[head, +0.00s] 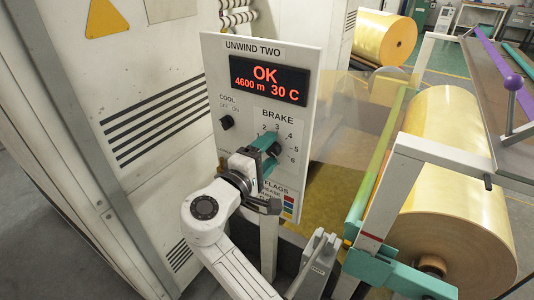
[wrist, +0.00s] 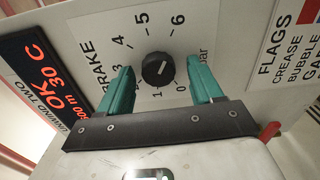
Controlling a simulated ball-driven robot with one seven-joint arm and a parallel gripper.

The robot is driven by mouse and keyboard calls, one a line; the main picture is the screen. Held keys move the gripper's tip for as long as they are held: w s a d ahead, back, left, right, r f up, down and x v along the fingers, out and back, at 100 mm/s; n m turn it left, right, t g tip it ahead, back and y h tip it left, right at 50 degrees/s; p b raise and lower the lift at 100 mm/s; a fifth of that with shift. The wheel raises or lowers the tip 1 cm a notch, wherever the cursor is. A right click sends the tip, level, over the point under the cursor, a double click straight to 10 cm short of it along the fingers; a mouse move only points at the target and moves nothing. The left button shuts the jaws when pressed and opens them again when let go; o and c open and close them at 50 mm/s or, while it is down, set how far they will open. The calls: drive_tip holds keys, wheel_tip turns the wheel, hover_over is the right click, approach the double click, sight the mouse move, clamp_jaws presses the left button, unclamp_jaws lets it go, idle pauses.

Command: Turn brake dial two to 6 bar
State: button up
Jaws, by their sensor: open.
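The brake dial is a round black knob (wrist: 158,70) on a white panel headed UNWIND TWO, ringed by numbers from 0 to 6. A short white mark shows on its face, but I cannot tell for certain which number it points to. My gripper (wrist: 160,66) is open, with one green finger on each side of the knob in the wrist view. In the head view my gripper (head: 269,153) is at the BRAKE scale and hides part of the scale and most of the knob.
The panel's display (head: 265,82) reads OK, 4600 m, 30 C. A small COOL switch (head: 227,122) sits left of the brake scale. A FLAGS list (head: 287,199) is below. A large yellow roll (head: 455,170) on a stand is at right.

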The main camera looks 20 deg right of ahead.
drive_tip(key=shift+a, duration=0.1)
drive_tip(key=v, duration=1)
drive_tip(key=shift+s+a, duration=0.2)
drive_tip(key=shift+a, duration=0.05)
